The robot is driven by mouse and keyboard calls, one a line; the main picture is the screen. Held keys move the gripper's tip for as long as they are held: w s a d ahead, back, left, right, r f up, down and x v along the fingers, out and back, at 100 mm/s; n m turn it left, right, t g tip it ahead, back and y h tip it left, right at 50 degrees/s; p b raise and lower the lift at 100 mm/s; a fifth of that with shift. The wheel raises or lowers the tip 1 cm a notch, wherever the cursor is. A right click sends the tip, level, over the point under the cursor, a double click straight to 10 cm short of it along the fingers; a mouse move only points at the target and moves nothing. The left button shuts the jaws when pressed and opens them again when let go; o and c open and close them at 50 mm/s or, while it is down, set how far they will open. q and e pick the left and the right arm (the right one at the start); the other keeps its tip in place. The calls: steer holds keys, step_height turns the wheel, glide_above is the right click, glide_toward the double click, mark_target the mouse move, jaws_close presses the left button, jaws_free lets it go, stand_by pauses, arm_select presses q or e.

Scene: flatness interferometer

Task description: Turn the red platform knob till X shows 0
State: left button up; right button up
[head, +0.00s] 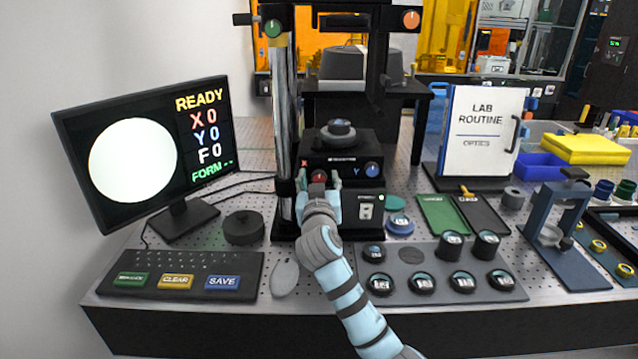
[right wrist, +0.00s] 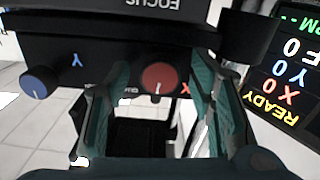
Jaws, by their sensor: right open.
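The red platform knob (head: 319,177) is on the front of the black interferometer platform, beside a red X label. In the right wrist view the red knob (right wrist: 159,78) sits between the two teal fingers, with visible room on either side. My right gripper (head: 318,190) is open in front of the knob. It also shows in the right wrist view (right wrist: 158,95). The monitor (head: 207,135) reads READY, X 0, Y 0, F 0 and FORM with dashes, beside a plain white disc. The blue Y knob (head: 372,169) is right of the red one. My left gripper is not in view.
A keyboard (head: 150,284) with green, yellow and blue keys lies at front left, with a mouse (head: 284,277) beside it. A grey tray (head: 440,285) with several round optics is at front right. A white LAB ROUTINE board (head: 483,150) stands behind.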

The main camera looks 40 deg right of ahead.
steer(key=v, duration=1.2)
stand_by(0.3)
stand_by(0.9)
